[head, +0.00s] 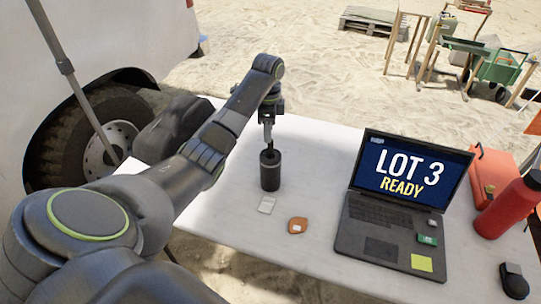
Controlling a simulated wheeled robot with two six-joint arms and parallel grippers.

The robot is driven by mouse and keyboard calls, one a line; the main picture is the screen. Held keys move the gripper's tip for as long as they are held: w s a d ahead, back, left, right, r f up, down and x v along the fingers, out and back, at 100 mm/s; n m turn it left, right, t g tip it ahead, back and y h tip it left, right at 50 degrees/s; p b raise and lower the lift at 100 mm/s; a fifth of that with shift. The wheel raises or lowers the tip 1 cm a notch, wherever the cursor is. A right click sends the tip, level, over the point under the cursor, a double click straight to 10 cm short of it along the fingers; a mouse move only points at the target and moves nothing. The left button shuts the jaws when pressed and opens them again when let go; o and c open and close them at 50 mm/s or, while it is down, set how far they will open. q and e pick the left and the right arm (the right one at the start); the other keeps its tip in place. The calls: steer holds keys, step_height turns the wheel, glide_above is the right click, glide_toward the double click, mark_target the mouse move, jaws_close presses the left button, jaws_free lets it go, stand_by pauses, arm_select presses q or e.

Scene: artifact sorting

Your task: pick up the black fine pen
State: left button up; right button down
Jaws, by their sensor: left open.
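A black cylindrical holder (270,174) stands upright on the white table, left of the laptop. A thin dark piece sticks up from its top; it may be the black fine pen, but it is too small and too covered to tell. My left gripper (268,137) is open, pointing down right above the holder's mouth, with its fingers around or beside that thin piece; I cannot tell which. My right gripper is not in view.
An open laptop (385,215) reads "LOT 3 READY". A pale card (266,205) and an orange tag (298,225) lie in front of the holder. A red bottle (508,207) stands at the right. The table (318,150) is clear between holder and laptop.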

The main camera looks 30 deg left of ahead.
arm_select(q)
steer(key=p, duration=0.2)
glide_above(270, 154)
steer(key=f, duration=0.4)
steer(key=shift+w+a+f, duration=0.1)
steer(key=shift+w+a, duration=0.1)
steer(key=shift+w, duration=0.15)
steer(key=shift+f, duration=0.55)
jaws_close()
